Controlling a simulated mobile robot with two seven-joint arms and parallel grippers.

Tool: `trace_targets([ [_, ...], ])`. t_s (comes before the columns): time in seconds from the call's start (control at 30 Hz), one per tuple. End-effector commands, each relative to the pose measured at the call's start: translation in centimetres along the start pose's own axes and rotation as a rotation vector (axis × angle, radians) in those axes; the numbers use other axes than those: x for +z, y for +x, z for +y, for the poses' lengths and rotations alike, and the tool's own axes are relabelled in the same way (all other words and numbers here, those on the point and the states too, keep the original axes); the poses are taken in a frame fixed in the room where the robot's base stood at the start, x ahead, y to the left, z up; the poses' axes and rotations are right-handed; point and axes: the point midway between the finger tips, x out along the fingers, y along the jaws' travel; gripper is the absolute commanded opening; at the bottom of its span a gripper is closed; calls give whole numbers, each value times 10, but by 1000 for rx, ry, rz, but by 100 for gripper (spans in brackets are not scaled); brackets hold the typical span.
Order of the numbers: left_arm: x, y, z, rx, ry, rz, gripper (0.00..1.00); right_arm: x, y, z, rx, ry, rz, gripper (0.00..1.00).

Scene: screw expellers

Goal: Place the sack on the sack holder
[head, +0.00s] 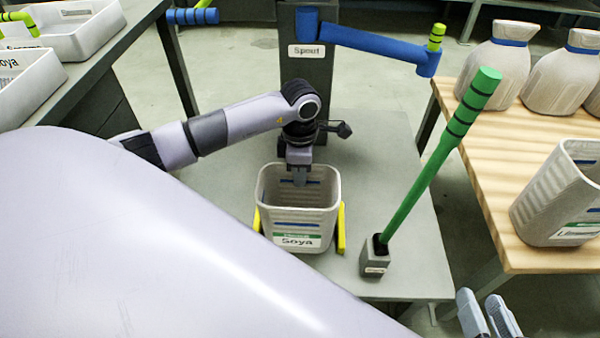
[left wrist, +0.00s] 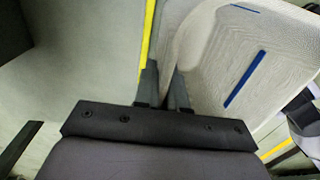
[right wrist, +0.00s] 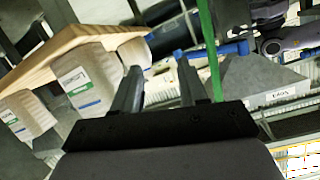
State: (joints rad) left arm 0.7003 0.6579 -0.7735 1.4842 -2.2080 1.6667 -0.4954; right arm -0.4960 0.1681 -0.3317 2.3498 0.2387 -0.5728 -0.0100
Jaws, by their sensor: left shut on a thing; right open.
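The open woven sack (head: 297,222) with a "Soya" label stands upright on the grey table, between the two yellow bars of the sack holder (head: 341,230). I cannot tell whether its base touches the table. My left gripper (head: 300,178) reaches in from behind and is shut on the sack's far rim. In the left wrist view, the sack's wall (left wrist: 205,75) is between the fingers (left wrist: 165,88), and a yellow bar (left wrist: 148,40) shows beside it. My right gripper (head: 485,312) is open and empty, at the lower right near the table's edge; its fingers also show in the right wrist view (right wrist: 155,85).
A green lever (head: 425,175) stands in a small grey block right of the sack. A blue arm (head: 370,45) extends from the dark column behind. A wooden table (head: 485,175) on the right holds closed sacks and an open one. White trays (head: 80,30) stand at left.

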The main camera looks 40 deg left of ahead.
Motion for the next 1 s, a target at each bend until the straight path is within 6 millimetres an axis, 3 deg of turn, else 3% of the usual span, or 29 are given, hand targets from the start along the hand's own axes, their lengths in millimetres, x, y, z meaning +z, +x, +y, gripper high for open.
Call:
trace_targets([
  [0.1, 0, 4, 0, 0, 0, 0, 0, 2, 1, 1, 4, -5, 2, 43],
  [0.2, 0, 3, 0, 0, 0, 0, 36, 2, 0, 2, 6, -9, 2, 43],
  [0.57, 0, -1, 0, 0, 0, 0, 36, 1, -2, 1, 3, -4, -2, 43],
  [0.67, 0, -14, 1, 2, 0, 1, 36, -2, -3, -2, -6, 10, -12, 43],
  [0.87, 0, -58, 1, 4, 1, 0, 36, -1, 7, -11, -40, 95, -66, 43],
  [1.0, 0, -87, 1, 3, 1, 0, 36, -2, 2, -7, -15, 76, -83, 43],
])
